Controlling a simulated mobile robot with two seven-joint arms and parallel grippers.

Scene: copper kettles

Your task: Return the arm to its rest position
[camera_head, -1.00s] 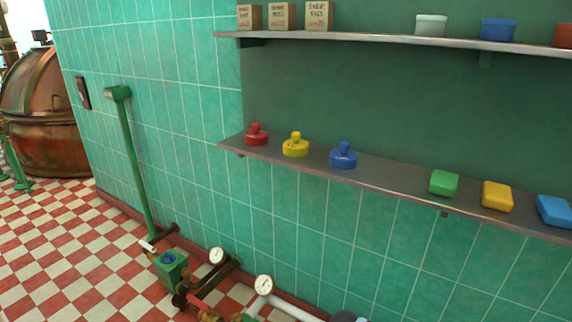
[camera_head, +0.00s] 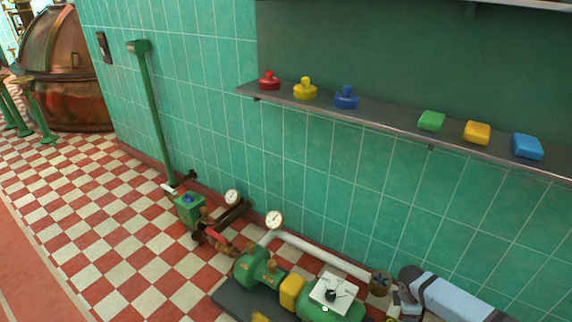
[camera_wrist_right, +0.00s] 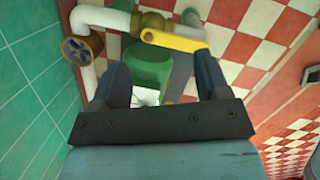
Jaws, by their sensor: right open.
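My right arm (camera_head: 455,298) comes in at the bottom right of the head view, a pale blue-grey link with dark bands. Its gripper is low beside the end of the white pipe, small and partly cut off there. In the right wrist view the right gripper (camera_wrist_right: 160,72) has its two dark fingers wide apart, with nothing held between them. Beyond the fingers are a green machine body (camera_wrist_right: 147,65) and a yellow bar (camera_wrist_right: 174,39). My left gripper is in neither view.
A green pump (camera_head: 258,268) with a white dial panel (camera_head: 334,291) stands below the tiled wall. A white pipe (camera_head: 325,254) runs to a brass fitting (camera_head: 380,283). A shelf (camera_head: 385,127) holds coloured knobs and blocks. Checkered floor (camera_head: 110,225) is clear at left.

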